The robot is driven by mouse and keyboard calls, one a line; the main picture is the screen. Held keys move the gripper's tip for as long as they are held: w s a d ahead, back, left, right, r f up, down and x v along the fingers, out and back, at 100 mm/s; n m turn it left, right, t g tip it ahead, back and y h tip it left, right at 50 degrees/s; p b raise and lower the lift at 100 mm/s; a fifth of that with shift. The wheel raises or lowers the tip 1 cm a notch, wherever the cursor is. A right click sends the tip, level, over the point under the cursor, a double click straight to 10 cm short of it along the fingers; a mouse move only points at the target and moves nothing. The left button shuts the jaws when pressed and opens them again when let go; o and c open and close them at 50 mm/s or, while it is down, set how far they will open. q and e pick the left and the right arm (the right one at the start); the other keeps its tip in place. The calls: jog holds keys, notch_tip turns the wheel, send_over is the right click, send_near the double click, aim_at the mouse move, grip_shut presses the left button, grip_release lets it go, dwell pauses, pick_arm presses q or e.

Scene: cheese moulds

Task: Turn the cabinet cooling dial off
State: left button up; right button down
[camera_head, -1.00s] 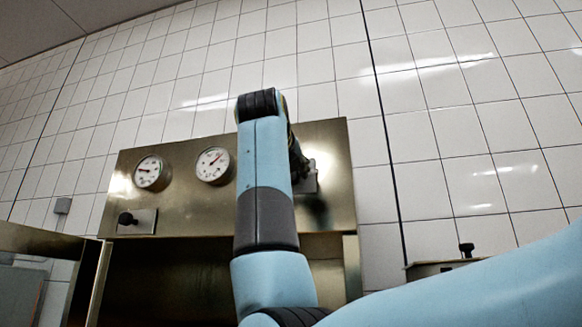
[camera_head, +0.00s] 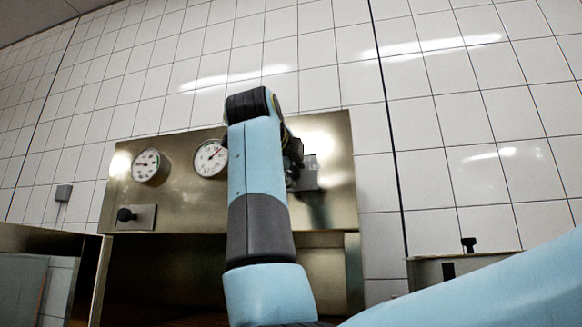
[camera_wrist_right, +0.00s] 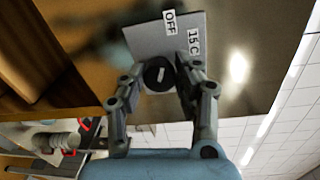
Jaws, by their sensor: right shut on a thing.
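The cooling dial (camera_wrist_right: 158,75) is a round black knob with a small pale mark, on a grey plate (camera_wrist_right: 146,38) labelled OFF and 15 C. My right gripper (camera_wrist_right: 160,72) is closed around the dial, one finger on each side. I cannot tell for sure which label the mark faces. In the head view the dial is hidden behind my right arm and gripper (camera_head: 293,165). Part of its plate (camera_head: 310,174) shows just right of the gripper, on the steel cabinet front (camera_head: 335,150). My left gripper is not in view.
Two round gauges, a left one (camera_head: 149,165) and a right one (camera_head: 210,158), sit on the cabinet front left of my arm. Another black knob (camera_head: 126,214) is at its lower left. The cabinet is open below. A small box with a black knob (camera_head: 468,244) stands right.

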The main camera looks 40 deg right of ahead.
jog(key=shift+f, duration=0.1)
dwell(0.5)
jog(key=c, duration=1)
grip_release()
jog(key=shift+o, duration=0.2)
